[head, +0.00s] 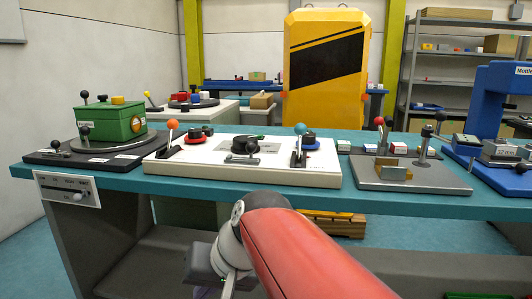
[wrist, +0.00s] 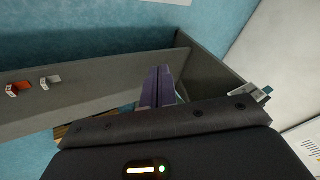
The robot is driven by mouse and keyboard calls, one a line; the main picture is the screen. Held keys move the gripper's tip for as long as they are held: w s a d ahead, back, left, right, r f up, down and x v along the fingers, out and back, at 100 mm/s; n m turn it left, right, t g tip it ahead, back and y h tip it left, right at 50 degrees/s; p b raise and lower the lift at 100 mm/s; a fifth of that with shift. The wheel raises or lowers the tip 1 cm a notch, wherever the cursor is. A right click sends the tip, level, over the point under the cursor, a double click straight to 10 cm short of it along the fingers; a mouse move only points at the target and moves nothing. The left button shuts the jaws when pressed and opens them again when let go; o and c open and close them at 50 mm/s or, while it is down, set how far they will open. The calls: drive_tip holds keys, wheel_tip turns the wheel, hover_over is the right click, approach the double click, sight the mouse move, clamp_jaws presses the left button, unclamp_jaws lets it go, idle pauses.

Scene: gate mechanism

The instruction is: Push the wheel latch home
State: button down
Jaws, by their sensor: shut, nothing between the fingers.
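A white panel (head: 320,171) on the teal bench carries a black wheel-like knob with a grey bar (head: 243,147), an orange-tipped lever (head: 173,126) and a teal-tipped lever (head: 300,130). I cannot tell for certain which part is the wheel latch. A small plate with a slide handle (head: 68,190) is on the bench's front left. My gripper shows in the wrist view (wrist: 160,72), fingers together and empty. In the head view my red arm reaches forward low in front of the bench, below its top, and apart from the panel. The fingertips are not clear there.
A green box (head: 110,121) on a round plate stands at the left of the bench (head: 330,205). A grey base with a brass block (head: 393,170) and a blue machine (head: 495,110) stand right. The bench's front edge lies between my arm and the panel.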

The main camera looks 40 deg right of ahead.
drive_tip(key=w+d+r+m+t+y+b, duration=0.1)
drive_tip(key=w+d+r+m+t, duration=0.2)
drive_tip(key=d+r, duration=0.35)
drive_tip(key=w+d+r+m+t+b, duration=0.2)
drive_tip(key=w+d+r+m, duration=0.15)
drive_tip(key=d, duration=0.55)
drive_tip(key=s+d+r+m+t+h, duration=0.1)
drive_tip(key=s+d+r+t, duration=0.1)
drive_tip(key=d+r, duration=0.2)
drive_tip(key=s+d+r+m+t+b, duration=0.1)
drive_tip(key=s+d+r+m+t, duration=0.1)
drive_tip(key=d, duration=0.8)
wheel_tip(320, 180, up, 3)
drive_tip(key=shift+s+d+f+t+h, duration=0.2)
drive_tip(key=shift+s+t+h, duration=0.2)
drive_tip(key=shift+s+t, duration=0.25)
drive_tip(key=shift+w, duration=0.15)
approach(252, 152)
drive_tip(key=w+d, duration=0.2)
drive_tip(key=w+d+r, duration=0.1)
drive_tip(key=w+d, duration=0.1)
drive_tip(key=shift+w+d+p, duration=0.1)
drive_tip(key=shift+d+p, duration=0.2)
drive_tip(key=shift+w+a+f, duration=0.25)
drive_tip(key=shift+w+a, duration=0.55)
drive_tip(key=shift+a, duration=0.15)
drive_tip(key=shift+w+a+f, duration=0.2)
drive_tip(key=shift+w+a, duration=0.3)
drive_tip(key=shift+a, duration=0.05)
drive_tip(key=shift+a, duration=0.1)
